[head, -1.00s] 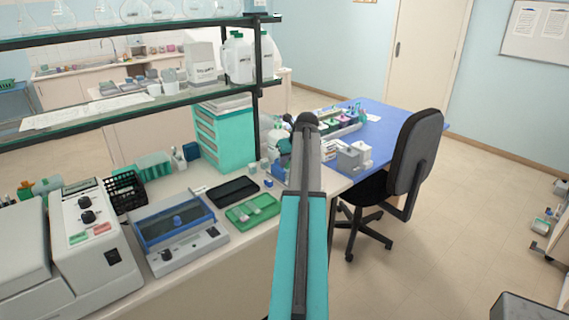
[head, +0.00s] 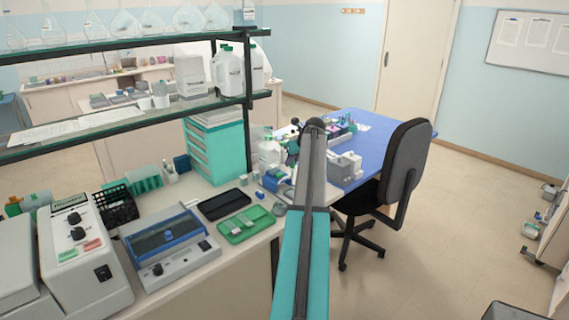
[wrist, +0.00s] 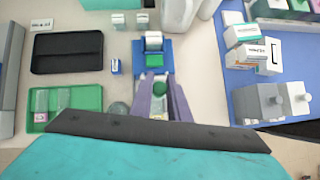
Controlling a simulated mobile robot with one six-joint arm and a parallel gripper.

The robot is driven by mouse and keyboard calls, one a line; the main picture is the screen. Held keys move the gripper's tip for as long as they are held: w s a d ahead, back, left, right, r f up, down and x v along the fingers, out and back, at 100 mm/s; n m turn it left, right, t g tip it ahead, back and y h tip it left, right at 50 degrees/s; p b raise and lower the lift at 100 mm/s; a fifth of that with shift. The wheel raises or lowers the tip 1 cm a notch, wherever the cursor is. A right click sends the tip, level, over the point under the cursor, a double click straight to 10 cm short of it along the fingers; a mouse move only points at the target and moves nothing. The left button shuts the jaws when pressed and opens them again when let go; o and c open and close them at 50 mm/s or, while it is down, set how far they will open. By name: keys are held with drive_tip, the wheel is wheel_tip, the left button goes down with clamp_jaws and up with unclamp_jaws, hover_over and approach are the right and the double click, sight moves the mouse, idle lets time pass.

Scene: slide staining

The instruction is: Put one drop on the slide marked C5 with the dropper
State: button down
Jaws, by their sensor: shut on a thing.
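In the wrist view, my gripper (wrist: 160,106) has its two purple-grey fingers around a thing with a round green top (wrist: 158,88), which looks like the dropper's bulb. The dropper's lower part is hidden. A green tray (wrist: 40,127) lies left of the gripper with pale slides (wrist: 63,99) in it; their markings are too small to read, so I cannot tell which is C5. The tray also shows in the head view (head: 229,238), on the bench left of my arm. My gripper is hidden behind my arm there.
A black tray (wrist: 67,68) lies behind the green one. A blue dispenser with a white roll (wrist: 154,42) stands just beyond my gripper. Boxes (wrist: 245,50) and a grey device (wrist: 270,102) stand on the blue table at right. A chair (head: 405,170) and shelf (head: 150,108) flank my arm.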

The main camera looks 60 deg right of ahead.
drive_tip(key=shift+s+d, duration=0.1)
drive_tip(key=shift+s, duration=0.2)
drive_tip(key=shift+f, duration=0.15)
drive_tip(key=shift+f+b, duration=1.9)
drive_tip(key=shift+f, duration=0.95)
drive_tip(key=shift+f, duration=0.6)
idle(2.5)
drive_tip(key=shift+r+p, duration=0.1)
drive_tip(key=shift+p, duration=0.2)
drive_tip(key=shift+r+p, duration=2.3)
drive_tip(key=shift+r, duration=1.15)
